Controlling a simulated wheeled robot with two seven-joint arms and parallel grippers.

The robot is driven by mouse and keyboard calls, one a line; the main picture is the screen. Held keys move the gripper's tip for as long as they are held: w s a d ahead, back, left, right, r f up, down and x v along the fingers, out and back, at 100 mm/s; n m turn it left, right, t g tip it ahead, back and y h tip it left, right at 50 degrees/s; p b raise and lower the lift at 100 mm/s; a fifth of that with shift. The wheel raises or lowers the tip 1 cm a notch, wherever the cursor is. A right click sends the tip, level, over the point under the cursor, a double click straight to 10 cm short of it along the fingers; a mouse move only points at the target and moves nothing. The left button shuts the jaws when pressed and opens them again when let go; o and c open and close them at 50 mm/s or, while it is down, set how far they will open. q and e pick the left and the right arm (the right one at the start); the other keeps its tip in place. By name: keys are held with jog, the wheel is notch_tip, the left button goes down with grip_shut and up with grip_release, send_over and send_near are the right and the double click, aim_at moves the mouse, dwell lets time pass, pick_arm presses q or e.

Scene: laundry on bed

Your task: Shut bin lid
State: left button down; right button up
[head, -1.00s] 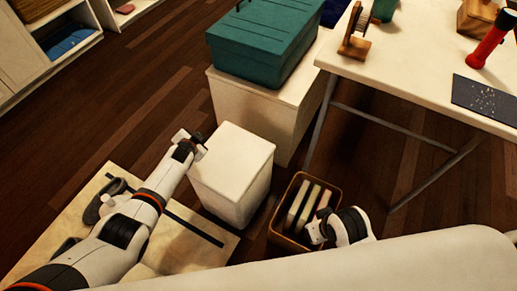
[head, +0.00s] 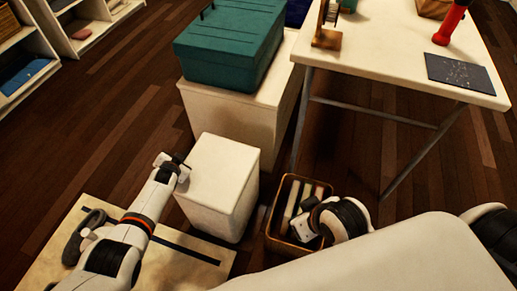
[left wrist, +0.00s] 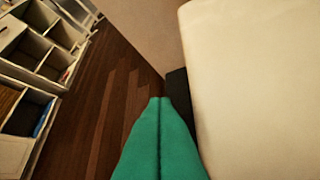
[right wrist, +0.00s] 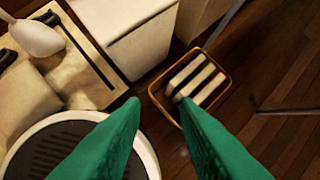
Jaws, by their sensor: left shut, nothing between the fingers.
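The white bin (head: 216,185) stands on the floor in the middle of the head view. Its pale lid (head: 220,155) lies flat across the top, and I see no gap under it. The bin's pale surface fills the right side of the left wrist view (left wrist: 255,90), and its side shows in the right wrist view (right wrist: 143,48). My left gripper (head: 172,166) is beside the bin's upper left edge. Its green fingers are together and empty (left wrist: 165,100); contact with the bin is unclear. My right gripper (right wrist: 158,102) is open and empty, near the basket.
A basket (head: 272,238) with several upright items stands right of the bin. A teal box (head: 230,50) sits on a white chest (head: 235,115) behind. A white table (head: 400,75) is at the back right. Wooden floor (head: 95,120) is clear at left.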

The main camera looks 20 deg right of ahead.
pick_arm(q)
jog(key=shift+s+a+f, duration=0.1)
jog(key=shift+s+f, duration=0.05)
jog(key=shift+f, duration=0.1)
dwell(0.3)
